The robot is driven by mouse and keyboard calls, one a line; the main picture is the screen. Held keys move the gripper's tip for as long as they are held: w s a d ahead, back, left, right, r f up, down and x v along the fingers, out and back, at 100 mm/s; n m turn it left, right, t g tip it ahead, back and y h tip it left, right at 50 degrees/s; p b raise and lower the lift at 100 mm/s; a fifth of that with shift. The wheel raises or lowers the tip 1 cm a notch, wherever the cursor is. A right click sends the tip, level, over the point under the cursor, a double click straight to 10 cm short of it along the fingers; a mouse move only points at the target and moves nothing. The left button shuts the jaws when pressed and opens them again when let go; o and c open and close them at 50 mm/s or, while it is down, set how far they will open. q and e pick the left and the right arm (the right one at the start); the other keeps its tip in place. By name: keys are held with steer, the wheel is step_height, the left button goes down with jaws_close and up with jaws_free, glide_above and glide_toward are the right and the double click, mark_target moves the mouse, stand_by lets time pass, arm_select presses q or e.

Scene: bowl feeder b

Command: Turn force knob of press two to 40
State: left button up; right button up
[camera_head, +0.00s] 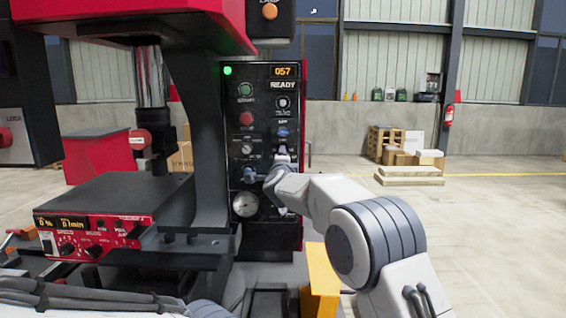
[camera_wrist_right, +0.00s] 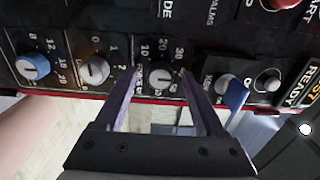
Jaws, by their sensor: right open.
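The press (camera_head: 203,140), red and dark grey, stands at the left in the head view. Its black control panel (camera_head: 262,215) faces me, with a lit display (camera_head: 283,72) showing 057 above READY. My right gripper (camera_head: 281,160) is at the panel's right side, small and partly hidden by its arm. In the right wrist view my right gripper (camera_wrist_right: 160,73) is open, its fingertips either side of a grey knob (camera_wrist_right: 162,80) with a scale including 10, 20 and 30. Contact and the exact pointer setting are unclear. My left gripper is not in view.
A blue-capped knob (camera_wrist_right: 33,67) and a pale knob (camera_wrist_right: 95,69) lie left of the grey knob in the wrist view. A blue key-like switch (camera_wrist_right: 233,94) and a round button (camera_wrist_right: 268,80) lie right. A gauge (camera_head: 246,204) is lower on the panel. Open floor lies right.

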steer(key=shift+s, duration=0.1)
steer(key=s+b, duration=0.4)
steer(key=s, duration=0.6)
steer(key=shift+s, duration=0.15)
